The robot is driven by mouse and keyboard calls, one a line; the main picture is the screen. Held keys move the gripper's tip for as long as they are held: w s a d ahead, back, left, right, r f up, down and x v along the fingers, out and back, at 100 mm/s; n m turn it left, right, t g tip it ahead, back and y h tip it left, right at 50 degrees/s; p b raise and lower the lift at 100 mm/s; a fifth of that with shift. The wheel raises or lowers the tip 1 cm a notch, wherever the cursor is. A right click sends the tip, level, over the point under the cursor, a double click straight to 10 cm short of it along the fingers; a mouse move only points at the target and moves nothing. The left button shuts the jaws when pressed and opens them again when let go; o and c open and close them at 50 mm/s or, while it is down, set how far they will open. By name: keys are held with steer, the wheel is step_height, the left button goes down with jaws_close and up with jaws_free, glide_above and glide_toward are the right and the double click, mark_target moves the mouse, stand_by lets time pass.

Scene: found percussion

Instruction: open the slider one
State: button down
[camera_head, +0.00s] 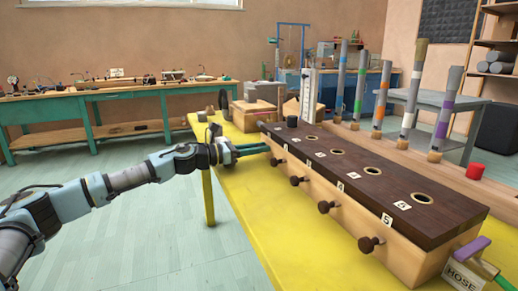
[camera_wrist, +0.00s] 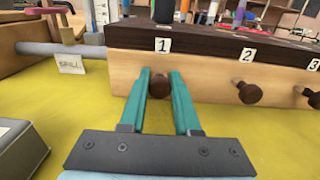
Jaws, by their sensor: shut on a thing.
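Slider one's dark round knob (camera_wrist: 159,87) sticks out of the front of a pale wooden box (camera_wrist: 215,82), below the label 1 (camera_wrist: 162,45). My gripper's teal fingers (camera_wrist: 160,74) stand on either side of the knob and are shut on it. In the head view my gripper (camera_head: 266,149) reaches from the left to the far end of the box (camera_head: 405,250). Knob one is hidden there behind the fingers. How far the slider is out cannot be told.
More knobs (camera_wrist: 247,92) stick out along the box to the right. A grey pipe (camera_wrist: 62,49) with a small tag (camera_wrist: 71,64) lies left of the box. A grey block (camera_wrist: 18,150) stands at lower left. The yellow tabletop (camera_head: 270,235) before the box is mostly clear.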

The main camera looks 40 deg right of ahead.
steer(key=shift+p+v, duration=0.3)
steer(key=shift+v, duration=1.2)
steer(key=c, duration=0.6)
jaws_free()
steer(key=v, duration=1)
steer(key=shift+w+a, duration=0.2)
steer(key=shift+a, duration=0.15)
